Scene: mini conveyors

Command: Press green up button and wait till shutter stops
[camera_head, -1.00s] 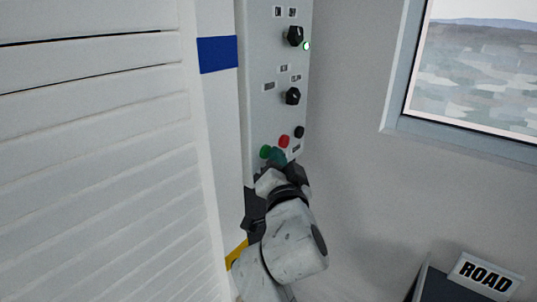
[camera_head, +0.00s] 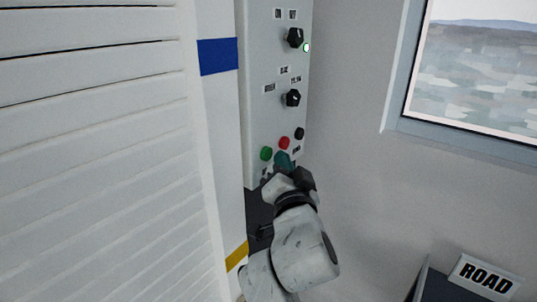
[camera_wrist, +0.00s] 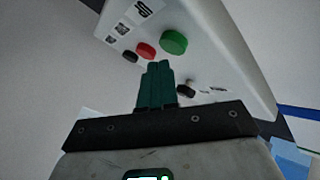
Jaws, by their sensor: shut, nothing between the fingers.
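The green button (camera_head: 266,153) is low on the grey control panel (camera_head: 267,118), left of a red button (camera_head: 284,142). In the wrist view the green button (camera_wrist: 173,42) shows clear of the fingers, with a label reading "UP" (camera_wrist: 145,8) nearby. My gripper (camera_head: 283,160) is shut and empty, its teal fingertips just right of and below the green button. In the wrist view the fingers (camera_wrist: 157,85) are together and point toward the panel; no contact with the button shows. The white slatted shutter (camera_head: 95,150) fills the left of the head view.
A black button (camera_head: 299,133) and two black knobs, one upper (camera_head: 294,38) and one lower (camera_head: 292,97), are on the panel. A small green light (camera_head: 306,48) is lit.

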